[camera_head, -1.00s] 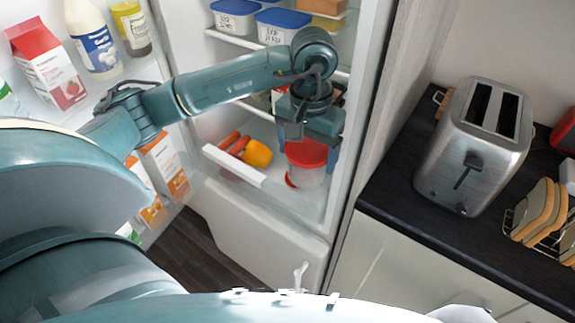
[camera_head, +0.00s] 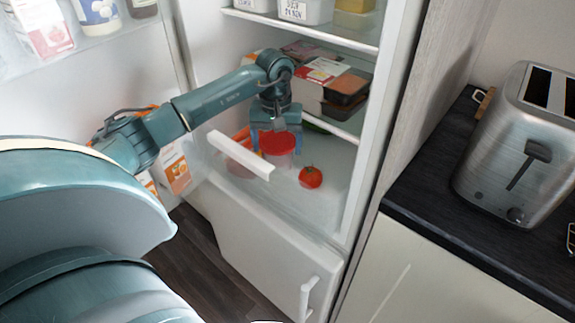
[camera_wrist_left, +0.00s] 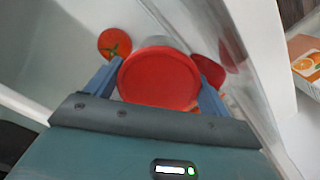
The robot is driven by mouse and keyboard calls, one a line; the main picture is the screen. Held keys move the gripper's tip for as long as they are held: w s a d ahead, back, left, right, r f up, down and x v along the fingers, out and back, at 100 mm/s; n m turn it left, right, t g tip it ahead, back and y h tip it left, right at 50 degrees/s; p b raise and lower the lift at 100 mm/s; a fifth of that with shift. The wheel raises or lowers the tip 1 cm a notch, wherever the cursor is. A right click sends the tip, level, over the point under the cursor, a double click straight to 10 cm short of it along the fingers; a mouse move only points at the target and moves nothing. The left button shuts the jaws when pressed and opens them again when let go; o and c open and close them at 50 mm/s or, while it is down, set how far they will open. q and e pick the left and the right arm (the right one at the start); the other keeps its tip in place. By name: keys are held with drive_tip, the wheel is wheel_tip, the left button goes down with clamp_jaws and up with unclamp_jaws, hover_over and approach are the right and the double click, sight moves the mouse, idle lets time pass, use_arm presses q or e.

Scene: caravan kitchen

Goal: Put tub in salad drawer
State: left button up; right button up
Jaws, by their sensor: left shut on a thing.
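The tub (camera_head: 279,150) is clear with a red lid (camera_head: 278,142). My left gripper (camera_head: 276,138) is shut on it from above, one finger on each side. In the left wrist view, the red lid (camera_wrist_left: 158,77) fills the space between the fingers. The salad drawer (camera_head: 240,156) has a white front and clear walls, low in the open fridge. The tub is behind the drawer front, low down; I cannot tell whether it touches the bottom. A tomato (camera_head: 311,177) lies to the right of the tub. My right gripper is not in view.
Stacked food packs (camera_head: 325,85) sit on the shelf just above and behind the gripper. The open fridge door with bottles and cartons (camera_head: 175,170) is at the left. A toaster (camera_head: 520,145) stands on the dark counter at the right.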

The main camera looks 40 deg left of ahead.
use_arm(q)
wheel_tip(320, 180, down, 7)
drive_tip(key=shift+f, duration=0.2)
idle(0.3)
drive_tip(key=shift+f, duration=0.25)
drive_tip(key=o, duration=0.7)
drive_tip(key=shift+r, duration=0.1)
